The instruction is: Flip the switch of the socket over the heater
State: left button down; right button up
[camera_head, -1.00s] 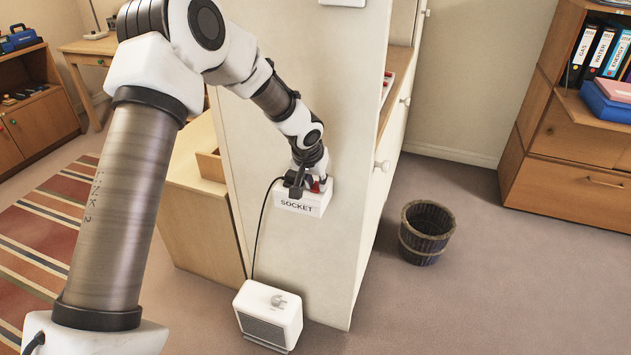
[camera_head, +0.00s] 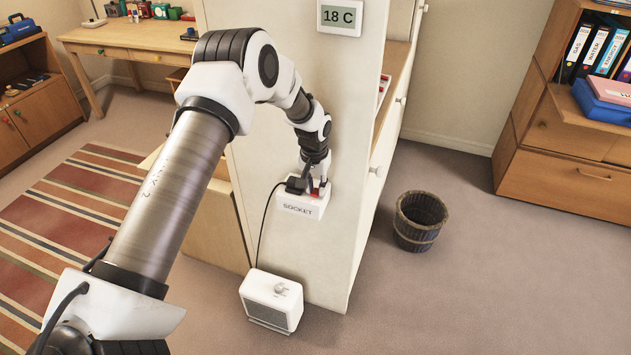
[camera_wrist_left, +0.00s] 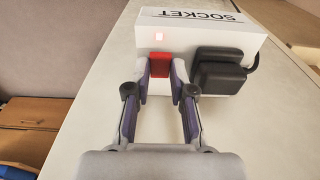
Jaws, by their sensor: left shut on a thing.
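The white socket box (camera_head: 303,207), lettered SOCKET, is on the cream panel above the white heater (camera_head: 271,298). My left gripper (camera_head: 317,182) is at the top of the box. In the left wrist view, its fingertips (camera_wrist_left: 161,70) are shut on the red switch (camera_wrist_left: 159,63), one on each side. A small pale pink light (camera_wrist_left: 158,37) shows on the box beside the switch. A black plug (camera_wrist_left: 219,72) sits in the socket next to the gripper; its cable runs down to the heater. My right gripper is not in view.
A thermostat (camera_head: 339,17) reading 18 C is higher on the panel. A dark wooden bucket (camera_head: 419,221) stands on the floor to the right. A desk (camera_head: 130,38) is at the back left, and a shelf with binders (camera_head: 592,50) at the right.

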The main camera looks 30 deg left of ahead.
aim_at(315, 194)
pick_arm(q)
jog(key=c, duration=1.3)
grip_release()
jog(key=r, duration=0.8)
jog(key=s+r, duration=0.1)
jog(key=r, duration=0.2)
jog(key=shift+d+r, duration=0.15)
jog(key=shift+r, duration=0.25)
